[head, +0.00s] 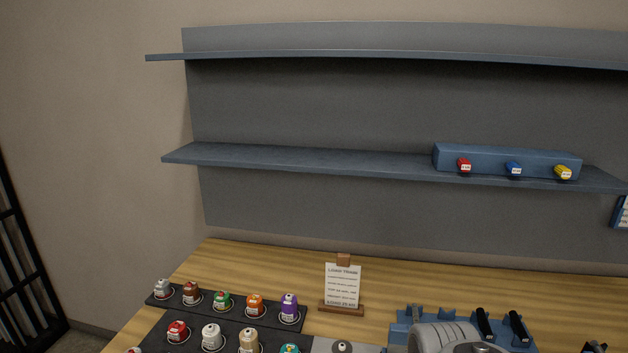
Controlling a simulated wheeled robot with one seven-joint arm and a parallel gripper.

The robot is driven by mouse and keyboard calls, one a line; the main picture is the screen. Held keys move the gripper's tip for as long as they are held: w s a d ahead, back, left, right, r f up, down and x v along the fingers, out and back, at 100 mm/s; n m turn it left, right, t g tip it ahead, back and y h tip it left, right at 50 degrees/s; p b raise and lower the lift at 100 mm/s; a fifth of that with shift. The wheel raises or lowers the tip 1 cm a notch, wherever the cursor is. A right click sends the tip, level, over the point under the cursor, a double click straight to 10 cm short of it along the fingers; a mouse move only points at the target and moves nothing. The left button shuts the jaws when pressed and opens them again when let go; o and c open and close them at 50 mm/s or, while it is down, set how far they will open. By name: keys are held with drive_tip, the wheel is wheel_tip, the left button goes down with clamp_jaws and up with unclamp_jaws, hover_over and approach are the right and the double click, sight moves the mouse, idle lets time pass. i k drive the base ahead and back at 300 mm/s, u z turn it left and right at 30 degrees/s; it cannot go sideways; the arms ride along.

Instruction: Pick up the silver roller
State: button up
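A small silver-grey piece (162,287), which looks like the silver roller, stands at the far left end of the back row on a dark tray (238,312) on the wooden table. Brown, green, orange and purple pieces stand to its right in the same row. A white piece (211,335) stands in the row in front. The silver piece is unobstructed and nothing touches it from above.
A card (343,284) on a wooden stand is behind the trays. A blue rack (402,331) with black-handled items sits at right, partly hidden by a grey rounded part. A blue box (507,159) is on the lower shelf (300,158). Bare wood (250,262) lies behind the tray.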

sight(415, 308)
drive_tip(key=k, duration=0.95)
drive_tip(key=u, duration=0.9)
drive_tip(key=i, duration=1.05)
drive_tip(key=z, duration=0.3)
